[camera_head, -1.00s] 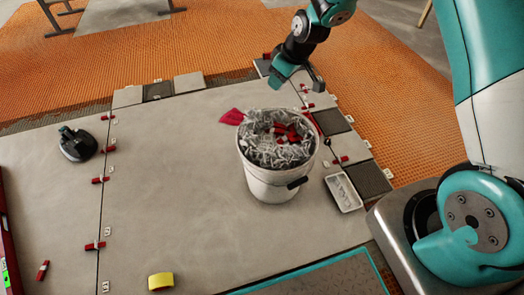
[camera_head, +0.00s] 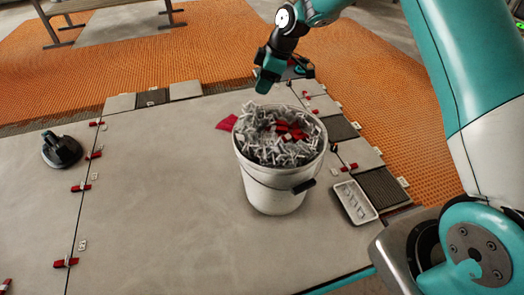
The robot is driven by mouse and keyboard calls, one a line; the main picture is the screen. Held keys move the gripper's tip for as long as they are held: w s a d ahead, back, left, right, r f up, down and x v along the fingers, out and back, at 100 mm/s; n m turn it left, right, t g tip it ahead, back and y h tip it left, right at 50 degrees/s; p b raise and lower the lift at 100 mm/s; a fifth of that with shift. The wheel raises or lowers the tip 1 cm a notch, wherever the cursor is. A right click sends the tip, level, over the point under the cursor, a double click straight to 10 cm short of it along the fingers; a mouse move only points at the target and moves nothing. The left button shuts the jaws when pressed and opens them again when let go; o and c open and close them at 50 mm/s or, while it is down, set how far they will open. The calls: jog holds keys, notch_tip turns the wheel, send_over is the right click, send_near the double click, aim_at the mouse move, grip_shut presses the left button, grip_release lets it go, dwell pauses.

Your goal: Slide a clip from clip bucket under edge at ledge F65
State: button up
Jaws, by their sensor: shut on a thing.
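The white clip bucket (camera_head: 270,190) stands on the large grey tile, heaped with pale clips (camera_head: 265,150) and a few red wedges (camera_head: 291,131) on top. My gripper (camera_head: 284,76) is beyond the bucket's far rim, above the tile edge, apart from the bucket. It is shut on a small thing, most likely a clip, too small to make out. Clips with red wedges sit along the tile's right seam (camera_head: 318,106) and left seam. Small white tags show along the edges, but I cannot read which is F65.
A white tray (camera_head: 355,202) lies right of the bucket by dark and grey tile pieces. A red cloth-like piece (camera_head: 227,123) lies by the bucket's left rim. A black suction lifter (camera_head: 62,150) stands at the left. The middle of the big tile is clear.

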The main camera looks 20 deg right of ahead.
aim_at(259, 142)
jog(key=shift+w+a+f+n+b, duration=0.1)
jog(key=shift+w+f+n+b, duration=0.1)
jog(key=shift+f+n+b, duration=0.3)
notch_tip(259, 142, down, 20)
jog(key=b, duration=0.8)
jog(key=shift+r, duration=0.15)
jog(key=o, duration=0.7)
jog(key=shift+f+b, duration=0.25)
jog(key=shift+b, duration=0.05)
